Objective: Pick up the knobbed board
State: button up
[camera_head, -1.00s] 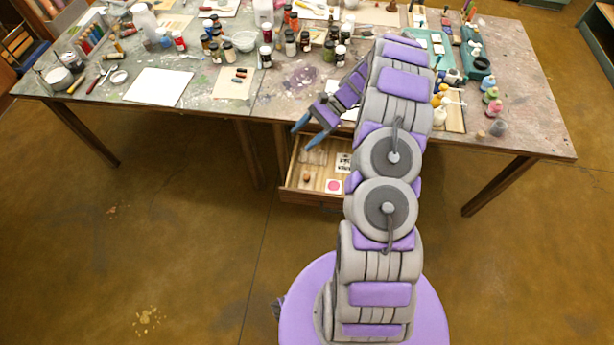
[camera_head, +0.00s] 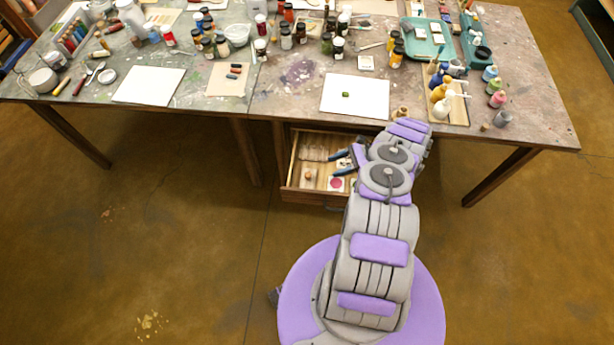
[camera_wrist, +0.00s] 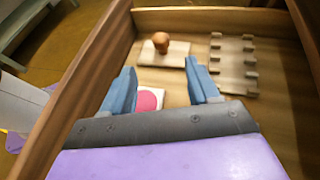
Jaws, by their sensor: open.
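The knobbed board, a small pale board with a round orange-brown knob, lies in the open drawer, in the head view (camera_head: 308,176) and the wrist view (camera_wrist: 150,58). My gripper (camera_head: 338,163) is at the drawer, to the right of the board in the head view. In the wrist view my gripper (camera_wrist: 161,80) is open, with blue fingers spread apart. The board lies ahead of the fingertips, roughly lined up with the gap. The knob is in plain view.
The drawer (camera_head: 307,196) has raised wooden walls. Inside, a notched wooden rack (camera_wrist: 233,65) lies right of the board. A card with a pinkish-red circle (camera_wrist: 150,100) lies nearer, partly hidden by my gripper. The crowded paint table (camera_head: 300,98) stands above the drawer.

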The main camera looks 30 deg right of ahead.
aim_at(310, 174)
jog(key=shift+x, duration=0.8)
jog(key=b+x, duration=0.1)
jog(key=x, duration=0.3)
jog(key=shift+w+f, duration=0.1)
jog(key=shift+f, duration=0.2)
jog(key=x, duration=0.2)
jog(key=b+x, duration=0.1)
jog(key=x, duration=0.1)
jog(key=r+b+x, duration=0.1)
jog(key=x, duration=0.1)
jog(key=shift+w+a, duration=0.15)
jog(key=shift+a, duration=0.05)
jog(key=shift+d, duration=0.15)
jog(key=shift+c, duration=0.4)
jog(key=c, duration=1)
jog(key=shift+o, duration=0.2)
jog(key=shift+r, duration=0.2)
